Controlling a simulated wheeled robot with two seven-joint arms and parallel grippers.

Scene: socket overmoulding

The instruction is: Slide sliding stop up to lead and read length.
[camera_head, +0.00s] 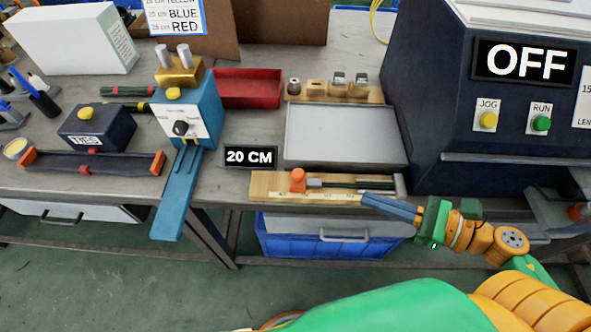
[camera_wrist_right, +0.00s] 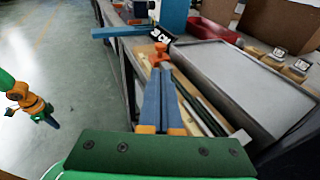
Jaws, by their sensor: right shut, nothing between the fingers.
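The wooden measuring board (camera_head: 262,188) lies at the table's front edge, with a pale scale strip (camera_head: 318,199) along its near side. The orange sliding stop (camera_head: 298,180) stands near its left end; it also shows beyond my fingertips in the right wrist view (camera_wrist_right: 159,52). A dark lead (camera_head: 345,183) lies along the board between the stop and a grey end block (camera_head: 400,185). I cannot tell whether stop and lead touch. My right gripper (camera_head: 364,199) is shut and empty, right of the stop. My left gripper (camera_wrist_right: 52,122) shows small in the right wrist view, away from the table; its jaws are unclear.
A "20 CM" sign (camera_head: 249,157) stands left of the board. A grey tray (camera_head: 345,133) lies behind it. A blue tester (camera_head: 187,115) with a long blue arm stands left. A dark machine reading OFF (camera_head: 440,120) stands right. A blue bin (camera_head: 300,245) hangs below the table edge.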

